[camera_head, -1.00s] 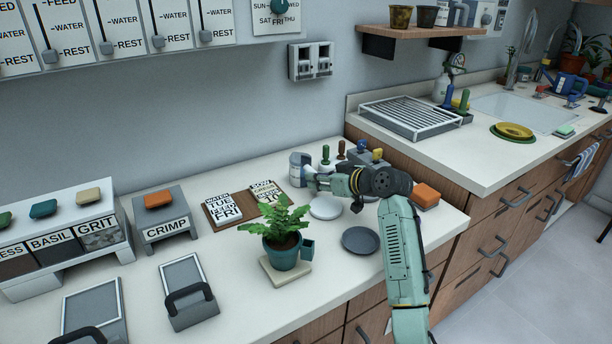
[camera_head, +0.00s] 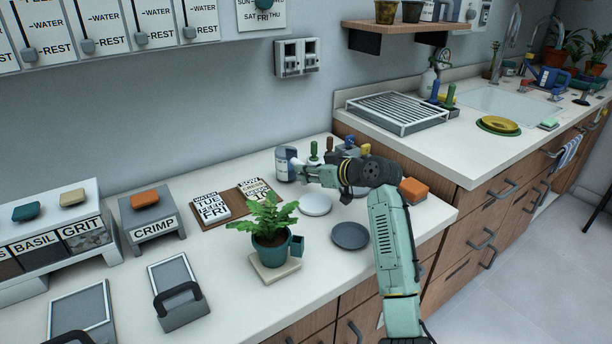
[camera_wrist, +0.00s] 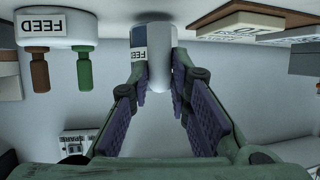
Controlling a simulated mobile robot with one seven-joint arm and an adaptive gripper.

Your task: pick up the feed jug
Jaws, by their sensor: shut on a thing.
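The feed jug (camera_head: 285,165) is a pale jug with a blue-and-white label, at the back of the counter near the wall. In the wrist view the jug (camera_wrist: 160,60) lies between my fingers, and part of its label reads FEED. My gripper (camera_head: 298,172) reaches it from the right, and its purple-padded fingers (camera_wrist: 160,80) are shut on its sides. The jug looks upright; I cannot tell whether its base is clear of the counter.
Tools with coloured handles (camera_head: 314,152) stand just right of the jug. The raised sink counter (camera_head: 480,160) is at right.

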